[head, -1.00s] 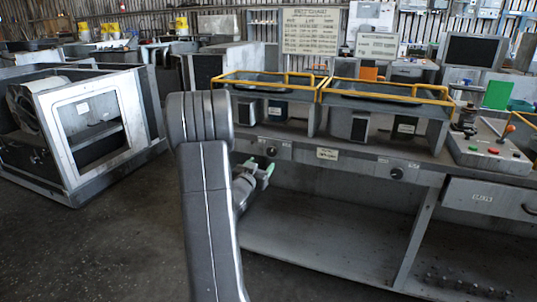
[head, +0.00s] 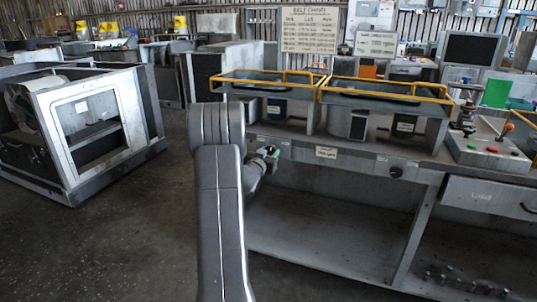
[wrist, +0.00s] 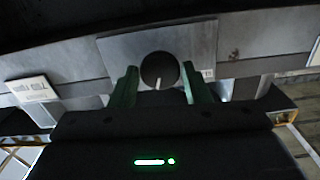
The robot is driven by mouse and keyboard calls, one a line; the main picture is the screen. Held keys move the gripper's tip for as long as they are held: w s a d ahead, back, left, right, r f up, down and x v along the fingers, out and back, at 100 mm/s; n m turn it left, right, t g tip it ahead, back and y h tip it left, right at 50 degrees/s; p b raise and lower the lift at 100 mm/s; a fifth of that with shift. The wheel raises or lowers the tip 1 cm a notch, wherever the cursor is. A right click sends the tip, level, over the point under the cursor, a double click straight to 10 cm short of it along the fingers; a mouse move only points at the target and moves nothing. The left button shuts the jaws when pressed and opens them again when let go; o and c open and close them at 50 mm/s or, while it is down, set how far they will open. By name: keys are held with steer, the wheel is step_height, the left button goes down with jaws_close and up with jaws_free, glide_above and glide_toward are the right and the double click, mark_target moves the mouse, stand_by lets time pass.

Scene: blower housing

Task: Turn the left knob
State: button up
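The left knob (wrist: 159,70) is a round dark knob on a grey panel, in the upper middle of the wrist view. Its white pointer line points toward the bottom of that picture. My gripper (wrist: 158,86) is open, with one green finger on each side of the knob and a visible gap to each. In the head view my gripper (head: 269,154) is at the bench's front panel, left of the label plate, and largely covers the left knob. The right knob (head: 396,171) is dark and uncovered, further right on the same panel.
A label plate (head: 326,152) sits between the knobs; a label also shows in the wrist view (wrist: 34,90). Yellow-railed trays (head: 385,97) stand above the panel. A control box (head: 486,150) with a lever is at right. The lower shelf (head: 330,240) is mostly clear.

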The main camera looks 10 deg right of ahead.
steer(key=c, duration=0.5)
steer(key=shift+r+n+p, duration=0.2)
steer(key=shift+n+p, duration=0.5)
steer(key=shift+p, duration=0.25)
steer(key=shift+f+n+p, duration=0.2)
steer(key=shift+n+p, duration=0.4)
steer(key=shift+n, duration=0.4)
steer(key=o, duration=1)
steer(key=shift+c, duration=0.2)
steer(key=shift+s+a, duration=0.1)
steer(key=v, duration=1.3)
steer(key=shift+s+a, duration=0.2)
steer(key=shift+s, duration=0.05)
